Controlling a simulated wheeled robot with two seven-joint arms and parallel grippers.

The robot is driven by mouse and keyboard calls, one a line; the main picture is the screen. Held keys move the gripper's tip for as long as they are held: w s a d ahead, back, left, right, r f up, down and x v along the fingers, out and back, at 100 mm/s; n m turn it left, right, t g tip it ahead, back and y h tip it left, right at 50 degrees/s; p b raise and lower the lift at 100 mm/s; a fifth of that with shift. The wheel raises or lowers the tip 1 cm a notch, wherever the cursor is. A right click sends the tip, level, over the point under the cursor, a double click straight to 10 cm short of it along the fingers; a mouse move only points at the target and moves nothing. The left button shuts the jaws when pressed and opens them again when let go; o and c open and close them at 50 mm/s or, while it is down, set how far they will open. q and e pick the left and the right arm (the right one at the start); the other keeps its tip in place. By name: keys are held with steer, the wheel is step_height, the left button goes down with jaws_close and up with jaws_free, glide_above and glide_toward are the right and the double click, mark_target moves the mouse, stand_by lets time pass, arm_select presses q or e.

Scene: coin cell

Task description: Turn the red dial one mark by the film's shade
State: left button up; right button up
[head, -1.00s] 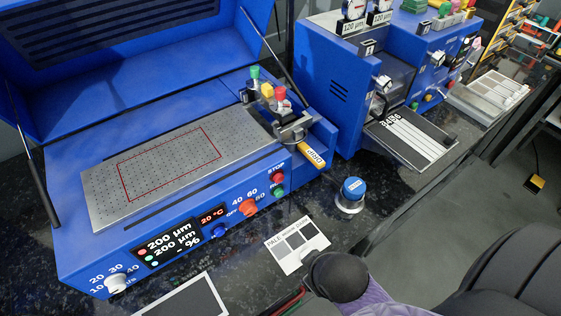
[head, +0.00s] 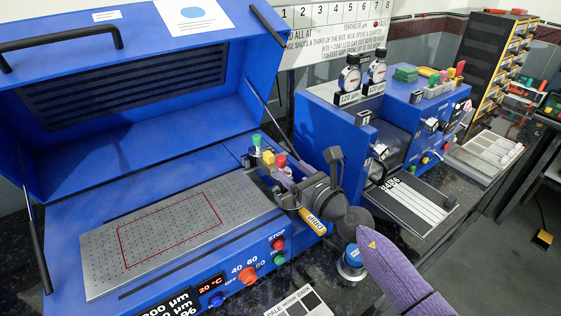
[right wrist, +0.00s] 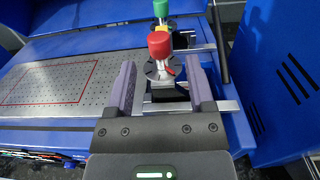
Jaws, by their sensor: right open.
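The red dial (head: 281,160) is a small round red knob on the coater's metal carriage, beside yellow (head: 268,157) and green (head: 256,139) knobs. In the right wrist view the red dial (right wrist: 159,46) stands upright between and just beyond the fingertips, with a gap on each side. My right gripper (head: 296,180) is open and empty there; its fingers (right wrist: 161,75) partly frame the dial's base. The shade card (head: 302,304), printed with pale-to-dark patches, is cut off at the bottom edge. No separate film is distinguishable on the perforated plate (head: 105,275). My left gripper is out of view.
A yellow-labelled handle (head: 314,221) and a blue-topped weight (head: 352,257) lie close to my right arm. The coater's open blue lid (head: 140,60) stands behind. A second blue machine (head: 425,105) with two gauges is at right.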

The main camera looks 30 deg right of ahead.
mark_target(284, 164)
steer(key=w, duration=0.1)
steer(key=w+b, duration=0.1)
steer(key=w, duration=0.1)
steer(key=w+a, duration=0.1)
steer(key=w, duration=0.1)
steer(key=shift+w, duration=0.1)
jaws_close()
